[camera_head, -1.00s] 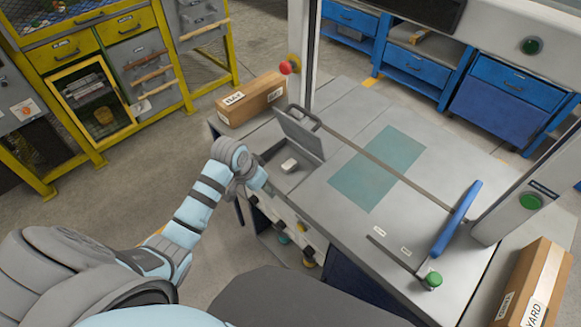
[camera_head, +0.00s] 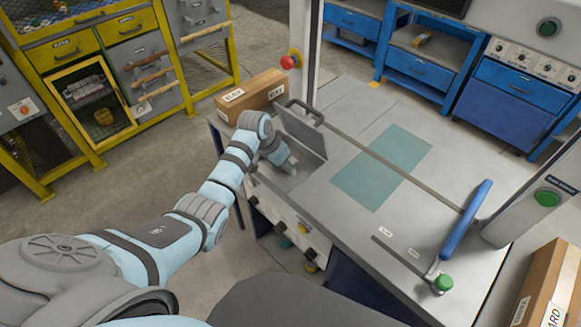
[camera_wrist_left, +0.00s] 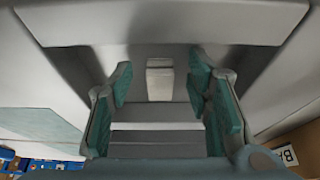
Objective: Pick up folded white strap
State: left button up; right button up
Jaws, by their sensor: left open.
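The folded white strap (camera_wrist_left: 160,82) shows in the left wrist view as a small pale block on the floor of a grey recess, between the two finger pads in the picture. My left gripper (camera_wrist_left: 160,100) is open, its teal pads standing apart on both sides of the strap, with no contact visible. In the head view my left gripper (camera_head: 284,162) reaches down into the recess beside the raised grey lid (camera_head: 304,134). There it hides most or all of the strap. My right gripper is not in view.
The grey bench top (camera_head: 340,115) has a teal mat (camera_head: 382,168) and a long bar with a blue handle (camera_head: 461,222). A cardboard box (camera_head: 250,96) sits behind the recess, near a red knob (camera_head: 289,61). Another box (camera_head: 545,285) stands at lower right.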

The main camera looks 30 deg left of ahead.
pick_arm(q)
jog(key=c, duration=0.9)
jog(key=shift+r, duration=0.15)
